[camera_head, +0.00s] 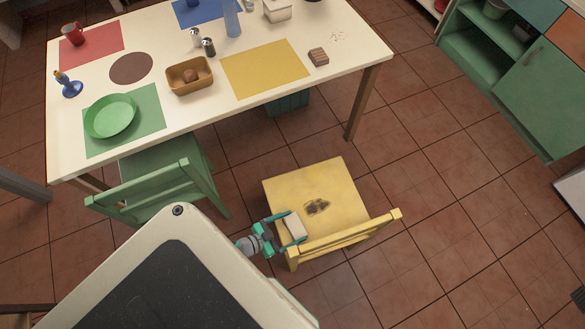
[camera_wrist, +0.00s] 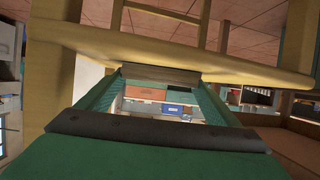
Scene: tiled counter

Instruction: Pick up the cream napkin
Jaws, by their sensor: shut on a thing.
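The cream napkin (camera_head: 296,225) is a small pale folded piece at the left part of the yellow chair's seat in the head view. My gripper (camera_head: 289,228), with teal fingers, reaches in from the left and is shut on it. In the wrist view my gripper (camera_wrist: 160,76) shows two teal fingers with a narrow, shaded, grey-brown strip between their tips, which looks like the napkin's edge. I cannot tell whether the napkin touches the seat or is lifted off it.
The yellow chair (camera_head: 334,184) has a dark mark on its seat and a backrest (camera_head: 345,238) close to my gripper. A green chair (camera_head: 160,180) stands left. The table (camera_head: 215,105) behind holds placemats, a green plate (camera_head: 110,117) and a basket (camera_head: 190,77). Tiled floor on the right is clear.

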